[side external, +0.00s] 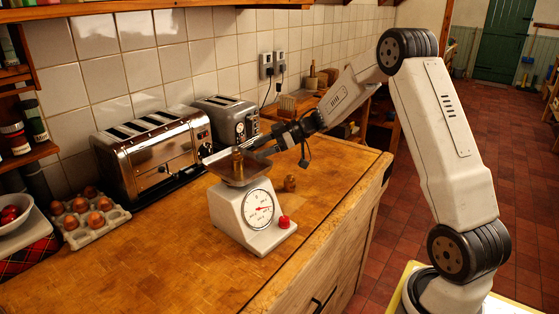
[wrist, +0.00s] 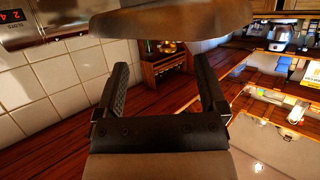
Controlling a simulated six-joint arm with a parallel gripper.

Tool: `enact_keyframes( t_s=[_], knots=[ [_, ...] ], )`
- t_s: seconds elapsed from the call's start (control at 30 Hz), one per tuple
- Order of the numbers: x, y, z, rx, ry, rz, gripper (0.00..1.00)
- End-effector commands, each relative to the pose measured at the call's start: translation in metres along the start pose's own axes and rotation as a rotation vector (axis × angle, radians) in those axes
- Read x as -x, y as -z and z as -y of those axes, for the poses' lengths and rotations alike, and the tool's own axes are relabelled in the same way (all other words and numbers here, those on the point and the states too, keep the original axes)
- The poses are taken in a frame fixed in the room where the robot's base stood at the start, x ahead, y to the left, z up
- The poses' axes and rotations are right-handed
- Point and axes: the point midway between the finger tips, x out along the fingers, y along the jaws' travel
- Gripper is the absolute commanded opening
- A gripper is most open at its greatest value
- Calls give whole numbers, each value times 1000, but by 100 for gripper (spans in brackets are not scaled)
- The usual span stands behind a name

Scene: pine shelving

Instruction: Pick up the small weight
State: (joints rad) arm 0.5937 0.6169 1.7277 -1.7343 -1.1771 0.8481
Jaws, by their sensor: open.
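A small brass weight (side external: 290,183) stands on the wooden counter just right of the white kitchen scale (side external: 228,208). A taller brass weight (side external: 238,163) stands on the scale's metal pan (side external: 222,173). My gripper (side external: 258,147) reaches in from the right at about pan height, close to the taller weight. It is above and left of the small weight, apart from it. In the wrist view my gripper (wrist: 164,68) has its fingers spread with nothing between them. Neither weight can be made out there. A large greyish-brown shape across the top of that view is too close to identify.
A chrome toaster (side external: 155,150) and a second toaster (side external: 228,118) stand along the tiled wall behind the scale. An egg tray (side external: 92,222) is at the left. The counter's front right is clear.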

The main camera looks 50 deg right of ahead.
Motion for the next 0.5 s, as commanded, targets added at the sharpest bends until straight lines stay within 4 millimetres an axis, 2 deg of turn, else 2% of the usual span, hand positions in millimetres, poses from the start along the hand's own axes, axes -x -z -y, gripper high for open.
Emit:
enact_keyframes(
  t_s=[0.27, 0.5],
  knots=[
    [-1, -3, 4, -8, 30, 8, 90],
    [-19, -2, 4, -7, 29, 7, 90]
  ],
)
